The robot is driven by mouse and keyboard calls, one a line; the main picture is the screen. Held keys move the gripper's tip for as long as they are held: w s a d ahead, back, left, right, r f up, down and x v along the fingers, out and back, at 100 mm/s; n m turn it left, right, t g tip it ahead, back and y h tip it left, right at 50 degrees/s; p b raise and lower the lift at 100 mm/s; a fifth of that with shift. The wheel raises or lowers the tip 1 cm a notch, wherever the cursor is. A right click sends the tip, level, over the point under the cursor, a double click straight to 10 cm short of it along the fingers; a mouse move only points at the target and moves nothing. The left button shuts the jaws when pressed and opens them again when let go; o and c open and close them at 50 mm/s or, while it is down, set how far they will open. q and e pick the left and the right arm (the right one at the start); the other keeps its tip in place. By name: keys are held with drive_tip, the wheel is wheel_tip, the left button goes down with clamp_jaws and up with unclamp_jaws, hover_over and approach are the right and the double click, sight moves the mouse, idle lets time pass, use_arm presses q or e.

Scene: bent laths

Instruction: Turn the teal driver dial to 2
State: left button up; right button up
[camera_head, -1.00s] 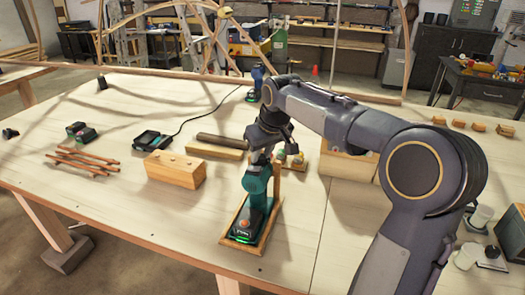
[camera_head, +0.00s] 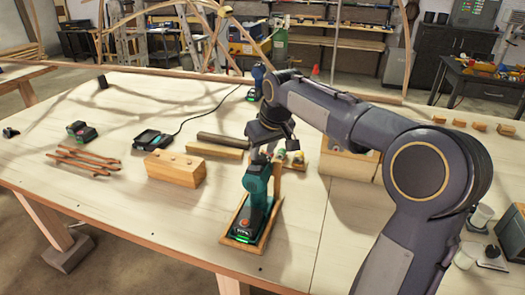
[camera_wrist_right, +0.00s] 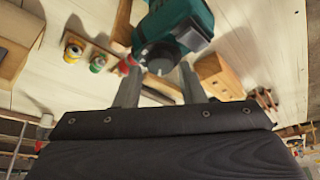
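The teal driver (camera_head: 256,188) stands in a shallow wooden tray (camera_head: 226,238) near the table's front edge, with a green-lit display at its base. My right gripper (camera_head: 262,152) is above the driver's top end, pointing down. In the right wrist view, the driver's teal body (camera_wrist_right: 185,20) is at the top, with its dark round collar (camera_wrist_right: 160,57) at the tips of my two spread fingers (camera_wrist_right: 160,75). The fingers look apart from the collar, with narrow gaps; contact is unclear. I cannot read any dial number. My left gripper is not in view.
A wooden block (camera_head: 175,167), a charger (camera_head: 152,140), a battery (camera_head: 81,132) and several brown sticks (camera_head: 85,160) lie to the left. The front left table is clear.

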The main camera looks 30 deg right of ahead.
drive_tip(key=v, duration=0.6)
drive_tip(key=shift+r, duration=0.35)
drive_tip(key=shift+s, duration=0.2)
drive_tip(key=s+a+f+y, duration=0.1)
drive_tip(key=s+a+f, duration=0.3)
drive_tip(key=s, duration=0.4)
drive_tip(key=s+a+f+m+y, duration=0.1)
drive_tip(key=s+a+f, duration=0.3)
drive_tip(key=s, duration=0.5)
drive_tip(key=s+a+f+t+y, duration=0.1)
drive_tip(key=s+a+f, duration=0.3)
drive_tip(key=s+f, duration=0.3)
drive_tip(key=shift+s+a+f+m+y, duration=0.15)
drive_tip(key=shift+s+f+m+y, duration=0.25)
drive_tip(key=shift+s, duration=0.5)
